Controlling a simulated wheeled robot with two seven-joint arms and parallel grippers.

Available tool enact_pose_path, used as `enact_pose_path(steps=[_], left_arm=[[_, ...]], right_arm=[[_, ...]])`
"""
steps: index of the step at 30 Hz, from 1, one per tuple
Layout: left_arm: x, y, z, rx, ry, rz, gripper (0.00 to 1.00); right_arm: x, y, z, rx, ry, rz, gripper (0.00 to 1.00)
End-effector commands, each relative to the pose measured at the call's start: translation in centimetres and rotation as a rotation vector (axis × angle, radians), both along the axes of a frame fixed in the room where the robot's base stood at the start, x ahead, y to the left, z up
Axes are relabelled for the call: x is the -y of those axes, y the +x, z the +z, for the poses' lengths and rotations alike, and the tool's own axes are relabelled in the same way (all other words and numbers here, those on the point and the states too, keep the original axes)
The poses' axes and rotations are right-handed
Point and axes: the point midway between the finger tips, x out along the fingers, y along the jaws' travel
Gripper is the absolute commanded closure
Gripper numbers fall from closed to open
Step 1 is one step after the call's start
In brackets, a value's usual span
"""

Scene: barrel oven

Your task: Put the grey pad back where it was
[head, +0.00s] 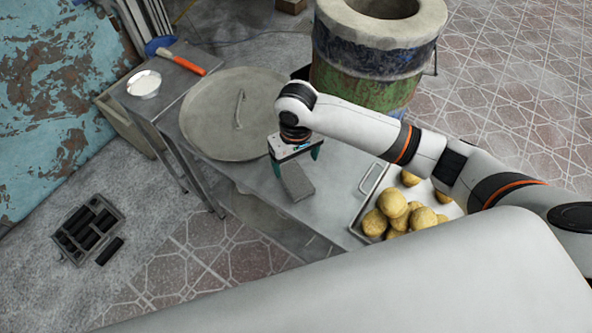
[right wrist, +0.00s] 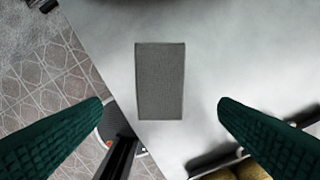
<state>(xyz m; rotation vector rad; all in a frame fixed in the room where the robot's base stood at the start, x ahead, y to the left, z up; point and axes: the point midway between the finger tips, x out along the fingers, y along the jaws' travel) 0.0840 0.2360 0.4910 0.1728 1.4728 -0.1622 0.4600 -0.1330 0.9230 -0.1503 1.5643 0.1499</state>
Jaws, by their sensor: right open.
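The grey pad (head: 296,182) is a small flat rectangle lying on the metal table, between the round lid and the tray. In the right wrist view the pad (right wrist: 160,82) lies flat and clear in the upper middle, with nothing touching it. My right gripper (head: 295,160) is just above the pad's far end, pointing down. In the right wrist view its green fingers (right wrist: 160,112) are wide apart, one to each side of the pad, with nothing held. My left gripper is not in view.
A large round metal lid (head: 222,140) with a handle lies left of the pad. A tray (head: 360,215) of round dough-coloured balls stands at the right. A white bowl (head: 144,84) and an orange-handled brush (head: 182,62) sit at the far left. The barrel oven (head: 366,85) stands behind.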

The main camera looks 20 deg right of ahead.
Motion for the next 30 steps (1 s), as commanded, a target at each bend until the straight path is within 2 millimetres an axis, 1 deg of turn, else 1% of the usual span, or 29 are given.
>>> enact_pose_path(steps=[1,3,6,9,26,30], left_arm=[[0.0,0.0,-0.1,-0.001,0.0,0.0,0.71],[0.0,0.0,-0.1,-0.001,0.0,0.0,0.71],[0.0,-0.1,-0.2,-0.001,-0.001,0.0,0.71],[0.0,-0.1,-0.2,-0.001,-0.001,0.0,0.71],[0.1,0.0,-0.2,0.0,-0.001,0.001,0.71],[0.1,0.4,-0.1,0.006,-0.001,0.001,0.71]], right_arm=[[0.0,0.1,0.9,0.004,0.002,0.001,0.17],[0.0,0.0,1.8,0.002,0.002,0.001,0.17],[0.0,0.0,2.8,0.001,0.001,0.0,0.17],[0.0,0.0,3.2,0.0,0.001,0.0,0.17],[0.0,0.0,3.2,-0.001,0.001,0.0,0.17],[0.0,0.0,3.2,-0.001,0.001,0.001,0.17]])
